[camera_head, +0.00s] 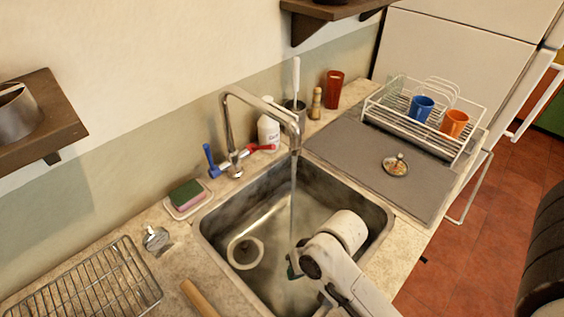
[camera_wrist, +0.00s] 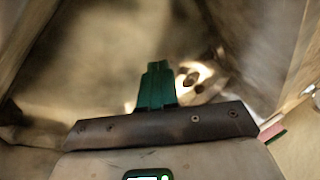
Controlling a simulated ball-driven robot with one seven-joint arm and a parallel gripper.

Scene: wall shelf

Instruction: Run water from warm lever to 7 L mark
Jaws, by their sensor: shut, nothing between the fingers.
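The tap (camera_head: 232,120) stands behind the sink (camera_head: 212,226). Its blue lever (camera_head: 210,157) points left and its red lever (camera_head: 262,148) points right. A thin stream of water (camera_head: 293,205) falls from the spout into the basin. A pale ring (camera_head: 245,252) shows at the basin floor; the water level is unclear and I see no litre marks. My gripper (camera_head: 291,271) is low over the basin, close to the stream, partly hidden by my arm. In the wrist view its green fingers (camera_wrist: 158,68) are together and empty, with a blurred basin beyond.
A sponge (camera_head: 186,193) lies in a dish left of the sink. A metal plug-like piece (camera_head: 156,239), a wire rack (camera_head: 90,285) and a wooden rod (camera_head: 198,298) lie nearer. A white bottle (camera_head: 268,132) stands behind the spout. A dish rack (camera_head: 425,125) with cups stands right.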

